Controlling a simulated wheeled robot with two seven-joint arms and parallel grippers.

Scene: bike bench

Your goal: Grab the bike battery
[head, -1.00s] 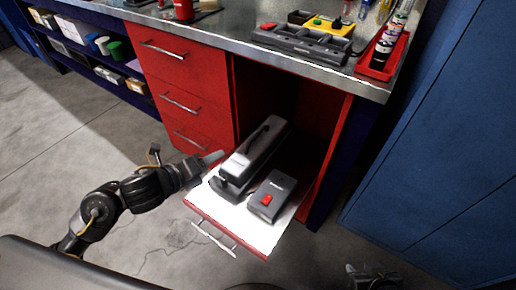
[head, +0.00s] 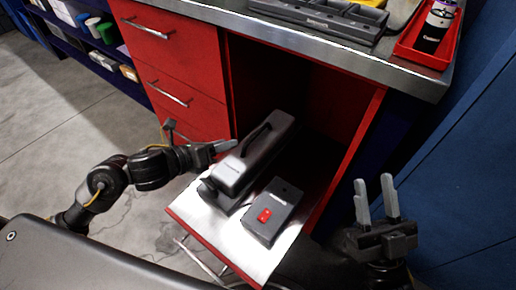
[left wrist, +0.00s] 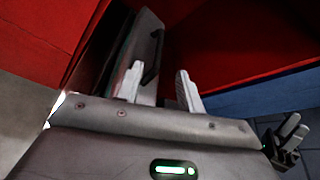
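The bike battery (head: 252,160), a long dark grey block with a black carry handle on top, lies in a cradle on the pulled-out shelf of the red cabinet. It also shows in the left wrist view (left wrist: 137,52), beyond the fingers. My left gripper (head: 226,146) is at the battery's left side, near its handle; whether it touches cannot be told. In the left wrist view its two fingers (left wrist: 160,88) stand apart with nothing gripped. My right gripper (head: 377,202) is open and empty, fingers up, right of the shelf. It also shows in the left wrist view (left wrist: 287,142).
A grey box with a red switch (head: 273,211) sits beside the battery on the pale pull-out shelf (head: 215,224). The cabinet side wall (head: 345,150) and metal bench top (head: 290,42) bound the opening. A red bin (head: 424,46) with cans stands on the bench.

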